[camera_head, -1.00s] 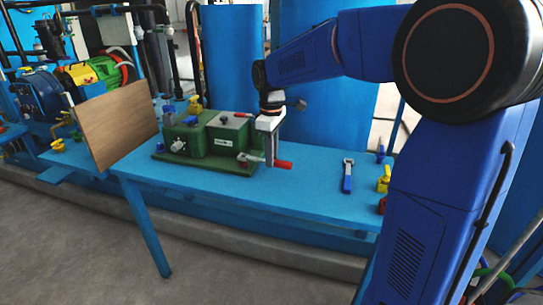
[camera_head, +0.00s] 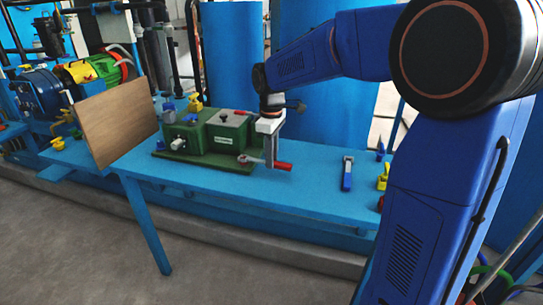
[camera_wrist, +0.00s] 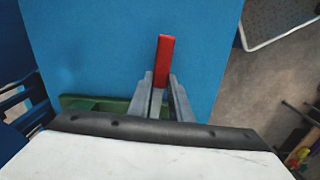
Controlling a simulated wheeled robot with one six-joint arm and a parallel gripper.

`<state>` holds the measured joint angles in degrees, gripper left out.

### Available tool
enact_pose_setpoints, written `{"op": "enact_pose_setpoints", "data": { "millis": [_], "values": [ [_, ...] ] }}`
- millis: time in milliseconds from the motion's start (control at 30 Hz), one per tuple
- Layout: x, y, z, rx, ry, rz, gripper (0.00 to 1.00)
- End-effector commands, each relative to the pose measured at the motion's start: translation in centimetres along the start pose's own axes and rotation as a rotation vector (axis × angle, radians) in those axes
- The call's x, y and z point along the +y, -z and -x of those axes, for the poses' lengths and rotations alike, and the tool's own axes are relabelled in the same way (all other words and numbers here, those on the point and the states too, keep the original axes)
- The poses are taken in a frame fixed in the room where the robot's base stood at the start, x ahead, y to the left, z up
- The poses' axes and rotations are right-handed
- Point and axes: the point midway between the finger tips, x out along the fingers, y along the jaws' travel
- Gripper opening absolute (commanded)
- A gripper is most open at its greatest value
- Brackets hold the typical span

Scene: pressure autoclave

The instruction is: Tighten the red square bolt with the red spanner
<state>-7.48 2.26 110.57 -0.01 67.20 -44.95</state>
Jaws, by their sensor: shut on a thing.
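The red spanner (camera_head: 283,166) has a red handle and a grey metal head. My gripper (camera_head: 270,156) is shut on it and points down over the table. The handle sticks out to the right of the fingers and the head to the left, close to the front right of the green box (camera_head: 198,140). The wrist view shows the red handle (camera_wrist: 165,62) beyond the two grey fingers (camera_wrist: 159,102). The spanner's head is hidden there.
A blue spanner (camera_head: 347,172) lies on the blue table (camera_head: 310,190) to the right. Yellow parts (camera_head: 384,176) stand at its right edge. A wooden board (camera_head: 115,122) stands at the left. The table between my gripper and the blue spanner is clear.

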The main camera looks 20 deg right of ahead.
Motion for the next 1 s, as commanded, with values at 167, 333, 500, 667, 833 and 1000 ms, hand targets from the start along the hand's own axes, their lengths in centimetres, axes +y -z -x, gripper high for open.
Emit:
{"op": "enact_pose_setpoints", "data": {
  "millis": [167,333,500,667,833,1000],
  "values": [
    [0.00,0.00,-0.37,0.000,0.000,0.000,0.00],
    [0.01,0.01,-0.70,0.001,-0.001,0.000,0.00],
    [0.01,0.00,-1.02,0.000,0.000,0.000,0.00],
    [0.01,0.01,-0.98,0.001,-0.001,0.000,0.40],
    [0.00,0.00,-1.00,0.000,0.000,0.000,0.40],
    [0.03,0.02,-0.41,0.001,-0.001,0.000,0.40]
  ]
}}
